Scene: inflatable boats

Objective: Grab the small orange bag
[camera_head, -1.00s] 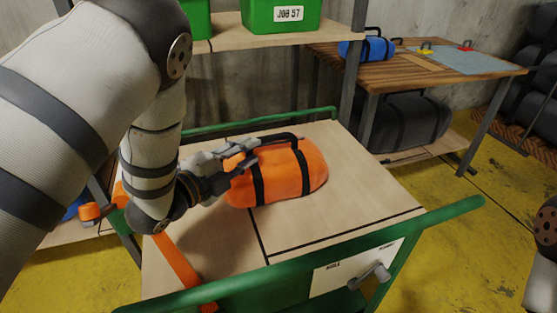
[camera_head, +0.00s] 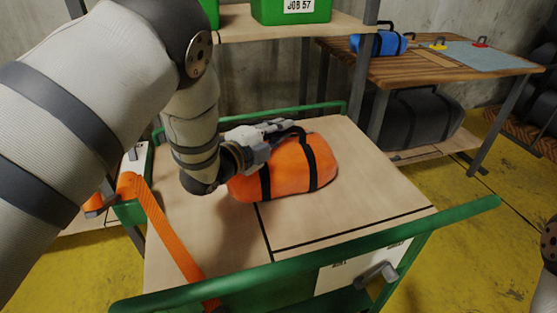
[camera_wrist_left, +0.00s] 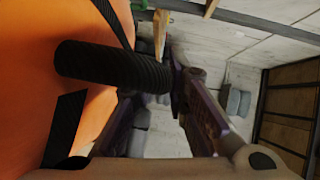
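The small orange bag (camera_head: 287,166), with black straps and a black carry handle, lies on the tan top of the green cart (camera_head: 330,228). My left gripper (camera_head: 275,132) is at the bag's upper side, by its handle. In the left wrist view the orange side (camera_wrist_left: 45,70) fills the left, and the ribbed black handle (camera_wrist_left: 115,66) crosses by the fingers of my left gripper (camera_wrist_left: 158,95). The fingers show a gap between them, so it looks open. Whether they touch the handle is unclear. My right gripper is out of view.
An orange strap (camera_head: 165,235) hangs over the cart's left side. The cart's green rail (camera_head: 440,225) runs along the front. Behind are a green bin (camera_head: 290,10) on a shelf and a wooden table (camera_head: 430,65) with a blue bag (camera_head: 378,43). The cart top's right part is clear.

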